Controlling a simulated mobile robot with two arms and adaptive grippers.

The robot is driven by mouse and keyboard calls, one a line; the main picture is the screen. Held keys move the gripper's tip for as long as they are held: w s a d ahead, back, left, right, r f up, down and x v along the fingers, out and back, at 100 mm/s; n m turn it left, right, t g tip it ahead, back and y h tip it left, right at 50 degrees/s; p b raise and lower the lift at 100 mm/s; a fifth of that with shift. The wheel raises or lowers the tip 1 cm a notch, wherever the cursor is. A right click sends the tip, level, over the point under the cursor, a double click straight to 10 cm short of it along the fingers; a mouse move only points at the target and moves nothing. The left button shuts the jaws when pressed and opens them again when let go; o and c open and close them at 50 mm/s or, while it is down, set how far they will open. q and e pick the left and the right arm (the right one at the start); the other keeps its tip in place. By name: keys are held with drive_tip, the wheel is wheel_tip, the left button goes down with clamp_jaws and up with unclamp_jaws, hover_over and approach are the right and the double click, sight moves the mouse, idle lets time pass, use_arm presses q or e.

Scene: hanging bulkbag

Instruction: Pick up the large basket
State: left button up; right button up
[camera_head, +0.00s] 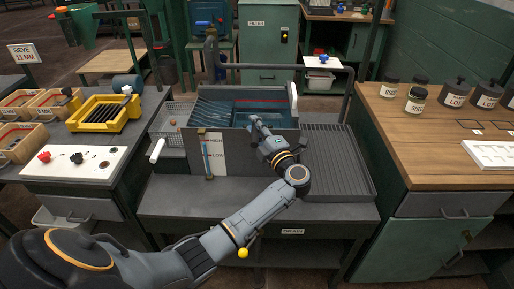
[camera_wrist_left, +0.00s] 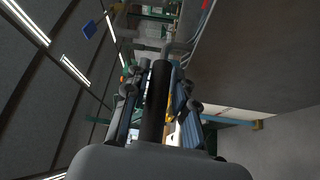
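A wire-mesh basket (camera_head: 174,117) shows at the left end of the grey wash tank (camera_head: 240,138), partly cut off from view by the tank's edge. I cannot tell whether it is the large basket, or whether another basket stands inside the tank. A white handle-like bar (camera_head: 157,150) is at the left, and another (camera_head: 293,100) stands at the tank's right end. My left gripper (camera_head: 256,121) is over the tank's front rim, well right of the mesh basket. Its fingers are too small to read. My right gripper is not in view.
A ribbed drain board (camera_head: 338,160) lies right of the tank. A yellow-framed sieve (camera_head: 105,112) stands on the left bench. Dark jars (camera_head: 454,92) stand on the right wooden bench. A grey pipe (camera_head: 285,67) crosses behind the tank.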

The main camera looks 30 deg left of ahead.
use_arm(q)
drive_tip(key=shift+c, duration=0.3)
clamp_jaws()
drive_tip(key=shift+r, duration=0.15)
